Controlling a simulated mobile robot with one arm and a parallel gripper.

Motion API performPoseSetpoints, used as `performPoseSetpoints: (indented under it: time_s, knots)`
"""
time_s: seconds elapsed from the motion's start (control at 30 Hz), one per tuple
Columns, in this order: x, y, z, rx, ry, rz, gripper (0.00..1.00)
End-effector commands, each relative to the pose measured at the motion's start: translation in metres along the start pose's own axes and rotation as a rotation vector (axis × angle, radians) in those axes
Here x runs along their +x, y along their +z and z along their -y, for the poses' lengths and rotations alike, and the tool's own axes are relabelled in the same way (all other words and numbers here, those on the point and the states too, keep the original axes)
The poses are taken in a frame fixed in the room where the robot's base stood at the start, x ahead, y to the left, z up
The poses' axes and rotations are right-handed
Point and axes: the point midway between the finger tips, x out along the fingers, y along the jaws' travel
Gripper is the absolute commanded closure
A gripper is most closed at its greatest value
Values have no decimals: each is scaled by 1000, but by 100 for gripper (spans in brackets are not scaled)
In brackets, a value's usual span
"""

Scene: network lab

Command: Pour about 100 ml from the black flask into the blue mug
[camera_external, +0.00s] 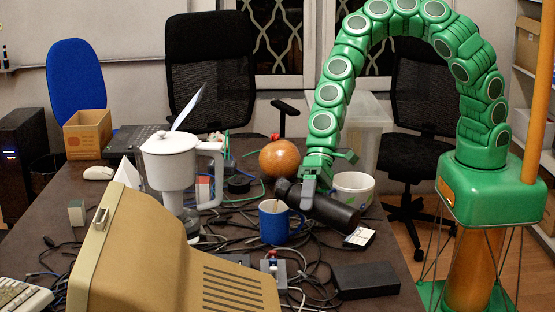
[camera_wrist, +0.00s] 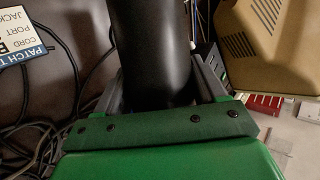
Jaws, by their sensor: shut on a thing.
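The black flask (camera_external: 331,208) lies nearly level in my gripper (camera_external: 307,188), its left end a little higher than its right. My gripper is shut around it, near its left end. The blue mug (camera_external: 272,228) stands upright on the table among cables, just left of and below the flask. The flask's left end shows close to the mug's right rim; I cannot tell if it is over the opening. No liquid stream shows. In the wrist view the flask (camera_wrist: 153,45) runs between both fingers (camera_wrist: 160,85) and out of the top edge. The mug is not visible there.
A white-green bowl (camera_external: 353,190) stands behind the flask, and an orange round object (camera_external: 280,158) behind the mug. A white pot-like device (camera_external: 170,165) and a beige monitor (camera_external: 150,262) stand left. A black box (camera_external: 366,280) and tangled cables crowd the front.

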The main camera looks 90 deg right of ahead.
Motion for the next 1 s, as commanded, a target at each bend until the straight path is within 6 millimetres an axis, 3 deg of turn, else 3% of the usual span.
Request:
performPoseSetpoints:
  time_s: [0.43, 1.0]
  knots:
    - [16, 8, -15, -171, 70, -180, 86]
    - [18, 4, -18, -205, 83, -220, 86]
